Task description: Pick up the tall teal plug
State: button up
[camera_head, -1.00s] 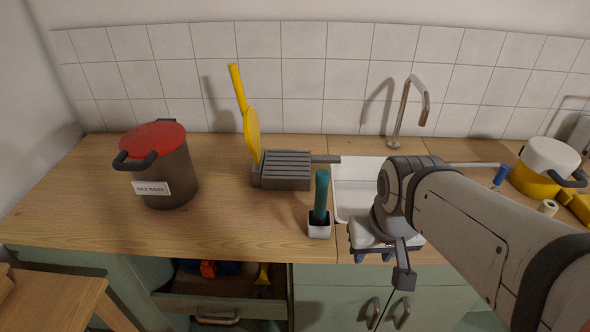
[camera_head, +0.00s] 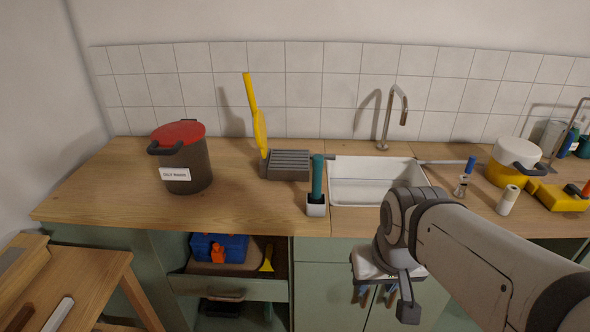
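One dark finger part hangs below the wrist. The view does not show whether the fingers are open or shut.
A dark red-lidded bin (camera_head: 187,170) is at left. The white sink (camera_head: 372,190) and faucet (camera_head: 390,115) are to the right. An open drawer (camera_head: 228,288) juts out below.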

aim_at(317, 160)
jog(key=z, duration=0.15)
jog(key=i, duration=0.9)
jog(key=u, duration=0.05)
